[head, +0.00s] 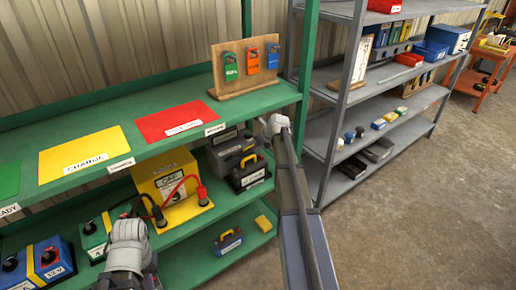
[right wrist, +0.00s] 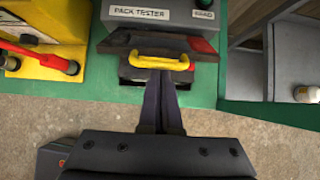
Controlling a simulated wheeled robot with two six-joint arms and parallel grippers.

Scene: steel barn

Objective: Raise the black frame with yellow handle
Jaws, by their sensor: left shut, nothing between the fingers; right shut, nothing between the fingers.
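The black frame (right wrist: 125,44) with its yellow handle (right wrist: 160,60) sits across the front of the grey pack tester (right wrist: 165,15) in the right wrist view. In the head view the black frame (head: 250,178) and yellow handle (head: 248,160) are on the green rack's middle shelf. My right gripper (right wrist: 160,78) is shut and empty, its fingertips right at the handle's lower edge; I cannot tell whether they touch it. In the head view my right arm's end (head: 275,125) is just right of the tester. My left gripper (head: 128,232) is shut and empty, low at the left.
A yellow charger (head: 165,180) with red and black leads stands left of the tester. The concrete floor (head: 420,215) at right is clear.

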